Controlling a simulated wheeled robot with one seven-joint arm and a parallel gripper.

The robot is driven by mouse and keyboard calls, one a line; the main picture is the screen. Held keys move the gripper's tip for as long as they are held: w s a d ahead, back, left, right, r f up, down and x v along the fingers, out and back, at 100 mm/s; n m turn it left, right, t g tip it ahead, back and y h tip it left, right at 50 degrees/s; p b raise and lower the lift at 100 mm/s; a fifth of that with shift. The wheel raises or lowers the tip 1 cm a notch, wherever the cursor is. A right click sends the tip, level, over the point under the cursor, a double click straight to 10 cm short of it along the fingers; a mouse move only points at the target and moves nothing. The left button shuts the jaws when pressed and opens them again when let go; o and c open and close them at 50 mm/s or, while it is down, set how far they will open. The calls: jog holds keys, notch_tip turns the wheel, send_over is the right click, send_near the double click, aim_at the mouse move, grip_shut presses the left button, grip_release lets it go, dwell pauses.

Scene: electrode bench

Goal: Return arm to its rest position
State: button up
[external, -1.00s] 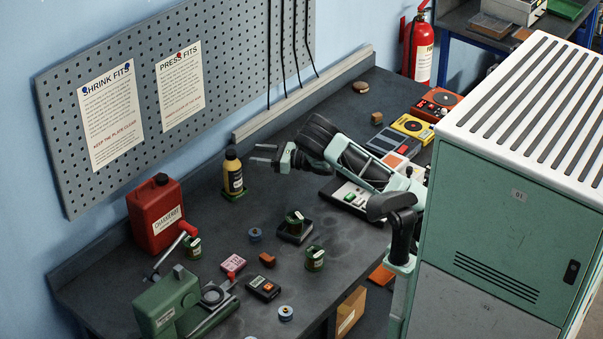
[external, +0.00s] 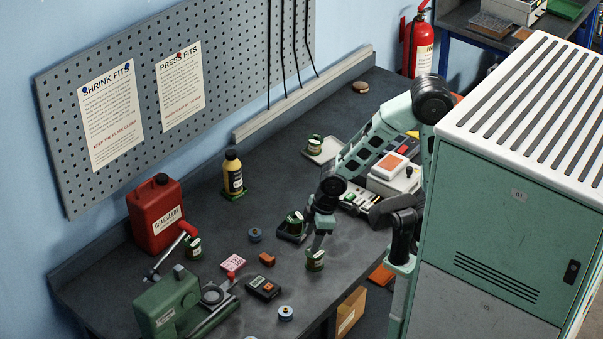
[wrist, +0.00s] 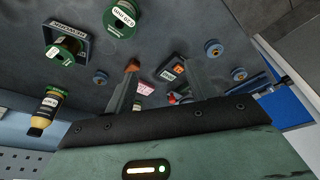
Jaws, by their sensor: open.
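My arm (external: 376,135) is bent with its elbow raised high beside the green cabinet, and its forearm slopes down to the left over the bench.
A green spool in a black tray (wrist: 82,31), a yellow bottle (external: 233,173), a red canister (external: 156,214) and a green press (external: 167,300) stand on the bench. The green cabinet (external: 505,205) is close at right.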

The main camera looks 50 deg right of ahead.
jog(key=s+d+r+m+g+h, duration=0.1)
jog(key=s+m+g, duration=0.1)
jog(key=s, duration=0.7)
jog(key=shift+d+m, duration=0.25)
jog(key=shift+m, duration=0.05)
